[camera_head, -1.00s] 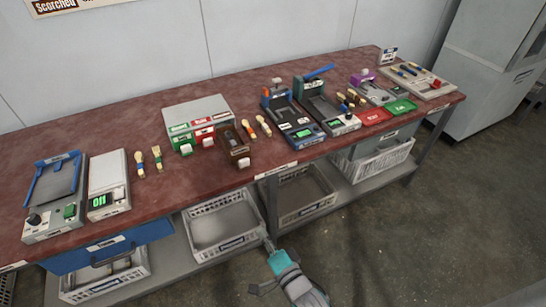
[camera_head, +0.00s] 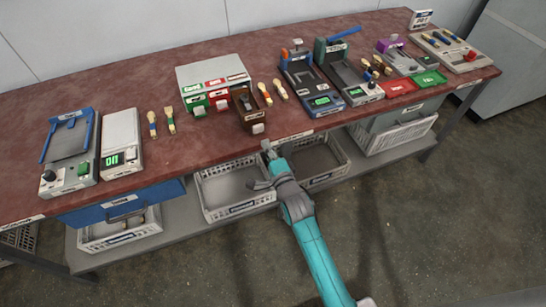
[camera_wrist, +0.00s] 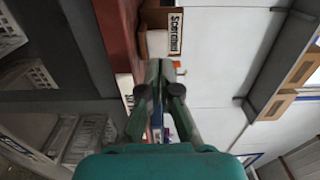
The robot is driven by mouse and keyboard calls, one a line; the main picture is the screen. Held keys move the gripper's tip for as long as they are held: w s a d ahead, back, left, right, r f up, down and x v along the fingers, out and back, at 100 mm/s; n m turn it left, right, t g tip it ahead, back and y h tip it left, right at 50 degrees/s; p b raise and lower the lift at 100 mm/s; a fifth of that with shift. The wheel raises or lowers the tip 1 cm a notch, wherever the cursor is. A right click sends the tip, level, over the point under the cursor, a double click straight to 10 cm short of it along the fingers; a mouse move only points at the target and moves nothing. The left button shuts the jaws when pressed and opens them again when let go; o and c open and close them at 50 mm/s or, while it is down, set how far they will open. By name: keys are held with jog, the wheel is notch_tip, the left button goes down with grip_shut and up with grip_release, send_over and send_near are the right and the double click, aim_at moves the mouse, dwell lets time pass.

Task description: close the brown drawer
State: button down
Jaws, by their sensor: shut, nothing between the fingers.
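The brown drawer (camera_head: 246,99) stands pulled out from the front of a small white cabinet (camera_head: 205,75) on the table. Its white knob (camera_head: 258,128) faces the table's front edge.
The dark red table (camera_head: 325,125) carries scales, brushes and trays on both sides of the cabinet. Wooden spoons or brushes (camera_head: 272,93) lie right of the drawer. White crates (camera_head: 232,190) stand on the shelf below. A blue drawer (camera_head: 120,203) hangs under the table's left end.

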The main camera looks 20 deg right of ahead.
aim_at(259, 130)
jog(key=shift+w, duration=2.65)
jog(key=shift+w, duration=2.1)
